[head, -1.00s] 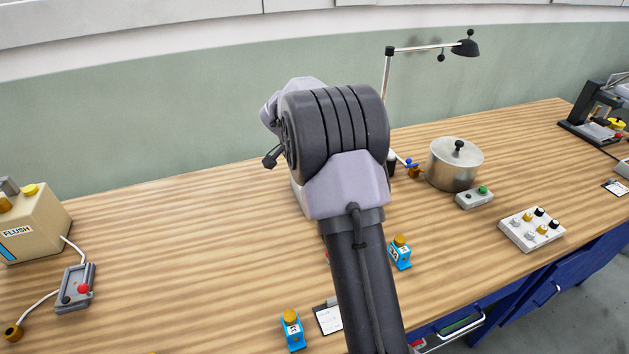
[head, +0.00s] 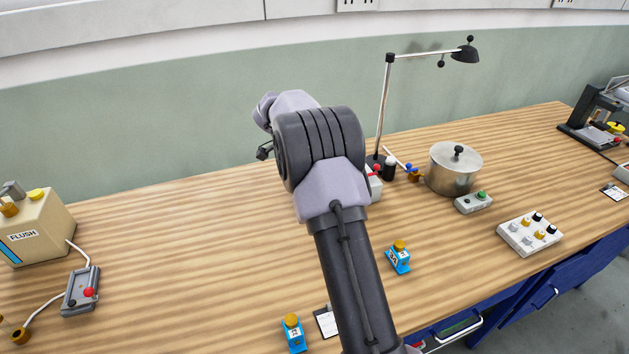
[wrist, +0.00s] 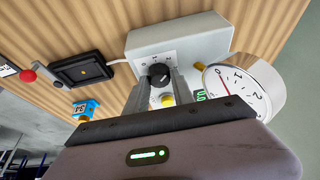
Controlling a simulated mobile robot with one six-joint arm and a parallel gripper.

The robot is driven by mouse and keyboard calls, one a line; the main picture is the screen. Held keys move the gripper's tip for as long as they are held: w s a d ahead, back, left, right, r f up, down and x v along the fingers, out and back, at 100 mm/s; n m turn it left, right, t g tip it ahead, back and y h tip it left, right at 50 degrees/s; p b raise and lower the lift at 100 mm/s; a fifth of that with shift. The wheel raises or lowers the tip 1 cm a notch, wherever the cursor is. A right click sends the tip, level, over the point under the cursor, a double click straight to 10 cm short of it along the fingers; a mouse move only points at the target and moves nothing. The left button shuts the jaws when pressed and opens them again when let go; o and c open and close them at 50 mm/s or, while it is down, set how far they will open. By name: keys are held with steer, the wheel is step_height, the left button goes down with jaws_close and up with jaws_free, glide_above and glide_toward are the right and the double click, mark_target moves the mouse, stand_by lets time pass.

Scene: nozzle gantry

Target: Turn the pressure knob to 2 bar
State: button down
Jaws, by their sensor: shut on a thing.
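A black round knob (wrist: 158,74) sits on the face of a light grey box (wrist: 190,36) in the wrist view. My gripper (wrist: 160,77) is shut on this knob, with one finger on each side. In the head view my arm hides the gripper, the knob and most of the box.
A dark square device (wrist: 82,70) lies left of the box on a cable. In the head view, a pot (head: 455,168), a lamp (head: 384,110) and a knob panel (head: 529,234) stand right of my arm. Two blue items (head: 293,332) (head: 399,257) stand near the front. The left-centre bench is clear.

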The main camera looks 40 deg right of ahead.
steer(key=c, duration=1.1)
jaws_free()
steer(key=p+v, duration=0.6)
steer(key=v, duration=1.1)
steer(key=shift+a+p, duration=0.2)
steer(key=shift+p, duration=0.15)
steer(key=shift+r, duration=0.1)
